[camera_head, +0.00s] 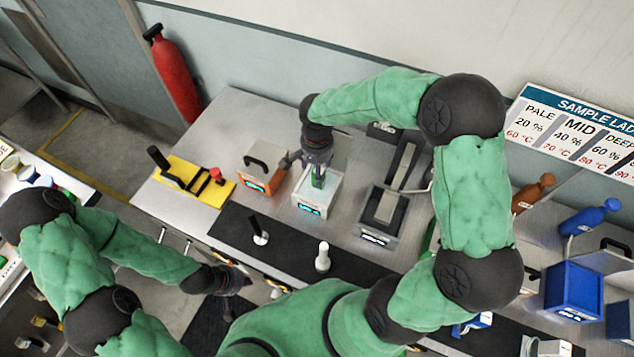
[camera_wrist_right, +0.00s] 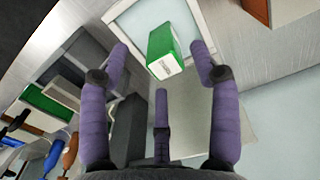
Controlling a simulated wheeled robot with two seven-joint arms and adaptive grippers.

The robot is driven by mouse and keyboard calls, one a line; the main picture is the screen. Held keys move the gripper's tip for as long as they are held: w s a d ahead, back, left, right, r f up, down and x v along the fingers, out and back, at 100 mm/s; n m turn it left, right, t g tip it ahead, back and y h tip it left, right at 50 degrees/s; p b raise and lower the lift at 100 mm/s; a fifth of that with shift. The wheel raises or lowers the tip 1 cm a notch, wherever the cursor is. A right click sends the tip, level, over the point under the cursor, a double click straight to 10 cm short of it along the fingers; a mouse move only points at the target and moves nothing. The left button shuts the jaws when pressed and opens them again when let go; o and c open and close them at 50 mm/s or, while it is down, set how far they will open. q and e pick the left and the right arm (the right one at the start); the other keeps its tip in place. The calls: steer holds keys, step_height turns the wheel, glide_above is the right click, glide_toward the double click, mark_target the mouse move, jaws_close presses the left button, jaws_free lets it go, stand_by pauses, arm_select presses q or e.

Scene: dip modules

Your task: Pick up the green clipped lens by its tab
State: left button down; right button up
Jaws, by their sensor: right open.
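A green block-shaped piece with a white label, which I take for the green clipped lens (camera_wrist_right: 163,45), stands in a white-rimmed tray (camera_wrist_right: 186,22). In the head view the green piece (camera_head: 318,178) shows at the white box with a blue display (camera_head: 312,204). My right gripper (camera_head: 312,162) is above it, pointing down. In the wrist view my right gripper (camera_wrist_right: 160,66) has its purple fingers spread, with the green piece seen between them; contact is not visible. My left gripper (camera_head: 236,278) hangs low in front of the table, its fingers dark and unclear.
An orange box with a handle (camera_head: 263,168) stands left of the white box, and a yellow base with a lever (camera_head: 190,180) farther left. A grey device (camera_head: 385,212) stands to the right. A black mat (camera_head: 290,248) in front carries a white peg (camera_head: 322,258).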

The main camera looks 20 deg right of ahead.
steer(key=f, duration=0.2)
steer(key=shift+w+f, duration=0.3)
steer(key=shift+f, duration=0.1)
steer(key=shift+s+d+f, duration=0.15)
steer(key=shift+f, duration=0.2)
steer(key=f, duration=0.4)
steer(key=shift+w+d+f, duration=0.2)
steer(key=shift+w+d, duration=0.05)
steer(key=shift+d, duration=0.05)
steer(key=shift+c, duration=0.3)
jaws_close()
